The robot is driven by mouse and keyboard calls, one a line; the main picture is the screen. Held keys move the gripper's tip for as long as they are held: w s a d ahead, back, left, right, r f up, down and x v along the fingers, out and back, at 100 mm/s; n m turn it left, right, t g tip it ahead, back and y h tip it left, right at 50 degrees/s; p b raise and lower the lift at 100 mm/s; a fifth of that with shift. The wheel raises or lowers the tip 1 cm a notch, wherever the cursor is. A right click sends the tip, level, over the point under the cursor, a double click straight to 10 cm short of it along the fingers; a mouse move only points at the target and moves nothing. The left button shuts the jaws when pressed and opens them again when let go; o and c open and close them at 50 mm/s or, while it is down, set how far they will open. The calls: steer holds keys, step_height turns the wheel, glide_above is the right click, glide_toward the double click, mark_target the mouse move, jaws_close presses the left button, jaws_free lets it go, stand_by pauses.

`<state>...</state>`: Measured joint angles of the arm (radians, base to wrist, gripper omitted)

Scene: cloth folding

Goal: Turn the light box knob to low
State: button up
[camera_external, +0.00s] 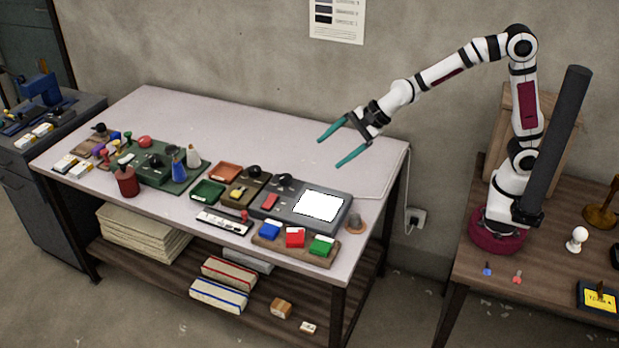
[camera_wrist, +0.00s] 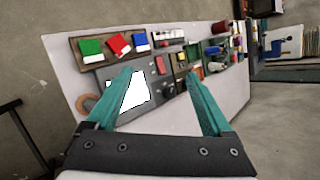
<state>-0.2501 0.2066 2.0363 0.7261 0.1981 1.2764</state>
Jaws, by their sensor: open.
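The light box (camera_external: 335,218) is a dark grey unit with a bright white panel (camera_external: 318,205), near the right end of the white table. A black knob (camera_external: 284,181) sits toward its back left, and a red piece (camera_external: 270,201) lies in front of the knob. In the wrist view the lit panel (camera_wrist: 133,98) shows between my fingers, with the dark knob (camera_wrist: 168,90) to its right. My gripper (camera_external: 329,153) has two teal fingers spread open and empty. It hangs above the back right of the table, apart from the light box. The knob's setting is too small to read.
A wooden board (camera_external: 268,246) with blue, red and green blocks lies in front of the light box. Red and green trays (camera_external: 207,191), bottles and a red can (camera_external: 127,181) stand to the left. The table's back strip is clear; the wall is close behind.

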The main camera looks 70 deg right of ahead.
steer(key=m+t+h, duration=0.2)
steer(key=m+t, duration=0.3)
steer(key=m, duration=0.9)
glide_toward(287, 177)
steer(key=x, duration=1)
steer(key=shift+w+f, duration=0.1)
steer(key=shift+w, duration=0.15)
jaws_close()
